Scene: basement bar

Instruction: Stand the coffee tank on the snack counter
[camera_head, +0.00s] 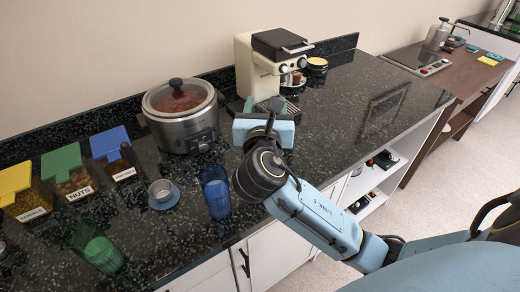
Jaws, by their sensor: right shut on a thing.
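A cream coffee machine (244,72) with a black top stands upright at the back of the dark speckled snack counter (335,118). It is the thing in view that best fits the coffee tank. My right gripper (274,106) is at its lower front, with the fingers pointing away from me. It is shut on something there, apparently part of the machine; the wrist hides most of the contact. I cannot tell whether the machine's base fully touches the counter. My left gripper is out of view.
A slow cooker (181,123) stands left of the machine.

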